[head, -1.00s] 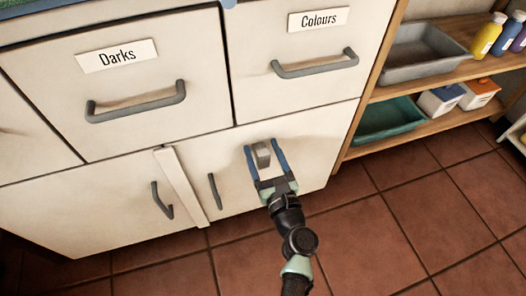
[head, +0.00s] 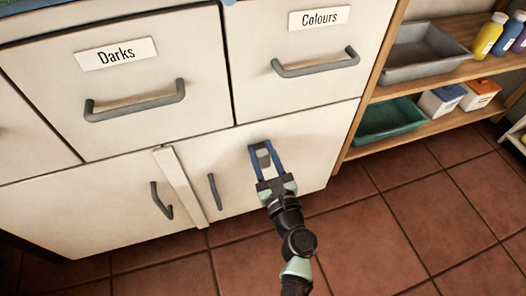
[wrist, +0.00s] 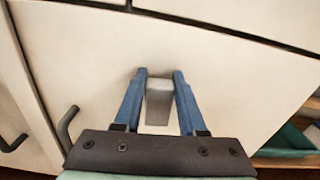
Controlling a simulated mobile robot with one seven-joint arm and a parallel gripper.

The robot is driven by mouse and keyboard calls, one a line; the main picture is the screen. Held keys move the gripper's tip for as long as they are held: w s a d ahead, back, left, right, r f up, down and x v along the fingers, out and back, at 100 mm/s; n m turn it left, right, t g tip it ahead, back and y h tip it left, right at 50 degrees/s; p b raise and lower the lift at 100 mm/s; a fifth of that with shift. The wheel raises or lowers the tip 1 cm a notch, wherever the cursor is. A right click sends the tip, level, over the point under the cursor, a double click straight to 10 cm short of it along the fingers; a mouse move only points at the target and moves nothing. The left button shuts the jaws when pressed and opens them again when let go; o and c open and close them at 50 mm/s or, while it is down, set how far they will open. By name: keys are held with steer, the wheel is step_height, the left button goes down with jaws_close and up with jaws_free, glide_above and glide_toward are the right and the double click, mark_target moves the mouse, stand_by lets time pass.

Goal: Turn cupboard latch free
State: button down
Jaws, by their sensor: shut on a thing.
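The cupboard latch (head: 264,159) is a small grey block on the cream right-hand cupboard door (head: 225,155), below the Colours drawer. In the wrist view the latch (wrist: 158,104) stands nearly upright between the two blue fingers. My gripper (head: 262,146) is shut on the latch, with one finger along each side, and its tips are at the door face. It also shows in the wrist view (wrist: 160,74). The door looks shut. The fingers partly hide the latch's sides in the head view.
The door's grey handle (head: 215,191) is left of the latch, beside a pale upright strip (head: 181,186). The Colours drawer handle (head: 315,63) juts out above. An open shelf (head: 455,75) with trays and bottles stands to the right. The tiled floor in front is clear.

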steer(key=n, duration=0.1)
steer(key=n+b, duration=0.2)
steer(key=n, duration=0.1)
steer(key=shift+s+a+f, duration=0.2)
steer(key=shift+a+f, duration=0.1)
steer(key=shift+a, duration=0.1)
steer(key=shift+s+a+f+n+b, duration=0.1)
steer(key=shift+a+f+n+b, duration=0.2)
steer(key=shift+n+b, duration=1.55)
steer(key=shift+s+a+f+n+b, duration=0.15)
steer(key=shift+f+n+b, duration=0.25)
steer(key=shift+n+b, duration=1.4)
steer(key=shift+w+a+f+n+b, duration=0.1)
steer(key=shift+a+f+n+b, duration=0.2)
steer(key=shift+n+b, duration=1.55)
steer(key=shift+n+p, duration=0.85)
steer(key=shift+n, duration=0.25)
steer(key=shift+c, duration=2.4)
jaws_free()
steer(key=shift+s+d, duration=0.1)
steer(key=shift+s, duration=0.05)
steer(key=p+v, duration=0.2)
steer(key=v, duration=1)
steer(key=shift+s, duration=0.35)
